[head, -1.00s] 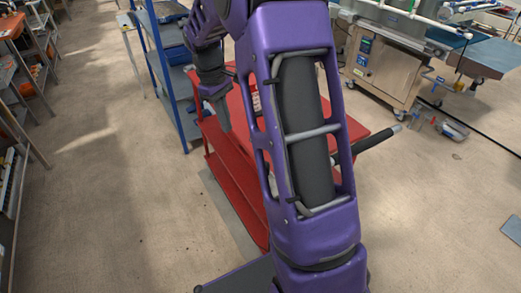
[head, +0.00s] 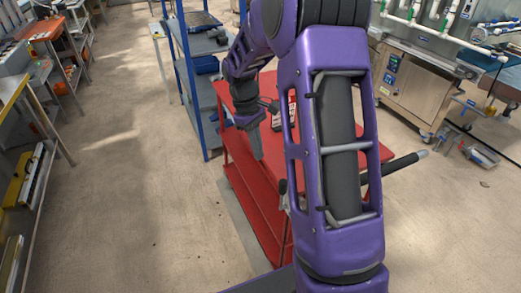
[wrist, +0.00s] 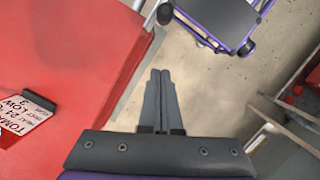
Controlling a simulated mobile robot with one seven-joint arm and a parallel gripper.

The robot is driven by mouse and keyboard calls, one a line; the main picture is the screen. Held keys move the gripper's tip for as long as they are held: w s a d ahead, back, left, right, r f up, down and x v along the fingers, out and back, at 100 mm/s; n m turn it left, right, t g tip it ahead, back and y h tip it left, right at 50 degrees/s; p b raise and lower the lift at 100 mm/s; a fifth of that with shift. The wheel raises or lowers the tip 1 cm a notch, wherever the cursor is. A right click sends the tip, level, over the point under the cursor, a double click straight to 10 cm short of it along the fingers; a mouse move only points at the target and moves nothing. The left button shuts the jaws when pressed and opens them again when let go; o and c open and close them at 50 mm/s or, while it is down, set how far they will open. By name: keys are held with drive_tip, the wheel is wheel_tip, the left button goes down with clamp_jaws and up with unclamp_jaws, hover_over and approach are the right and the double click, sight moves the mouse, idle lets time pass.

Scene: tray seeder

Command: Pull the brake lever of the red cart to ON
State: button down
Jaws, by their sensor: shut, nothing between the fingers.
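The red cart (head: 244,188) stands behind and left of my arm in the head view, which hides much of it. Its red top (wrist: 60,45) fills the left of the wrist view. My gripper (head: 258,157) points down beside the cart's left edge, fingers together and empty. In the wrist view the shut fingers (wrist: 161,72) lie just right of the cart's edge. A small dark-knobbed part (wrist: 165,14) shows near the cart's corner there; I cannot tell if it is the brake lever. A thin upright dark part (head: 284,190) shows beside my arm in the head view.
A black handle (head: 405,164) with a grey end sticks out at the cart's right. A blue rack (head: 204,95) stands behind the cart. A label card (wrist: 24,117) lies on the cart top. The floor (head: 130,190) left of the cart is clear.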

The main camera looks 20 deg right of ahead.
sight(282, 196)
drive_tip(key=s+d+f, duration=0.2)
drive_tip(key=s+f, duration=0.3)
drive_tip(key=f, duration=0.1)
drive_tip(key=shift+d+f, duration=0.3)
drive_tip(key=shift+d, duration=0.05)
idle(0.3)
drive_tip(key=shift+s+t+b, duration=0.25)
drive_tip(key=shift+t+b, duration=0.05)
drive_tip(key=shift+b, duration=0.05)
